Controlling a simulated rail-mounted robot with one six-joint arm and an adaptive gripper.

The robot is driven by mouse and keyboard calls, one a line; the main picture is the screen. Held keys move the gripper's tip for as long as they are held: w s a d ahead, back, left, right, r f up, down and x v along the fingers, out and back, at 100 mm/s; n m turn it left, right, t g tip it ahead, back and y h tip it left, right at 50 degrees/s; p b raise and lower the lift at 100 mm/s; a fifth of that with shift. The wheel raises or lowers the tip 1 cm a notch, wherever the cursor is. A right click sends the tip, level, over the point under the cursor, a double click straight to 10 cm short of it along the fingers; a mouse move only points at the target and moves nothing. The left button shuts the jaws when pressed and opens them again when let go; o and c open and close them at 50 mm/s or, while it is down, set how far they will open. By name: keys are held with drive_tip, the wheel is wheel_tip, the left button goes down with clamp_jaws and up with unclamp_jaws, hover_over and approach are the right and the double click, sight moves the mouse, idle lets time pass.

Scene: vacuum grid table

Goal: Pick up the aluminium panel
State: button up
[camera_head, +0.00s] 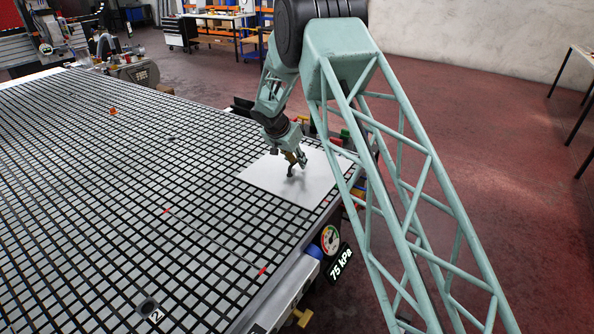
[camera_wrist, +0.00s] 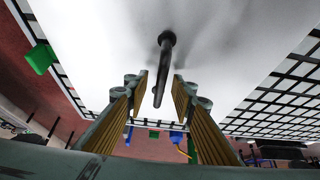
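The aluminium panel (camera_head: 265,177) is a thin, pale, flat sheet lying on the black-and-grey grid table at its right edge. It fills much of the wrist view (camera_wrist: 100,45). A black post-like handle (camera_wrist: 163,65) with a round end stands against the panel. My gripper (camera_head: 297,160) is low over the panel. In the wrist view my gripper (camera_wrist: 161,84) is open, with one ribbed finger on each side of the post and a visible gap to each. The post's exact contact with the panel is hard to make out.
The grid table (camera_head: 90,190) is mostly bare, with small orange-red marks on it. A round gauge (camera_head: 330,239) and a "75 kPa" display (camera_head: 341,263) sit at its right edge. A green block (camera_wrist: 40,58) is beside the panel in the wrist view.

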idle(0.4)
clamp_jaws()
drive_tip(key=shift+r, duration=0.25)
drive_tip(key=shift+r+p, duration=0.55)
drive_tip(key=shift+r, duration=4.3)
drive_tip(key=shift+a, duration=0.15)
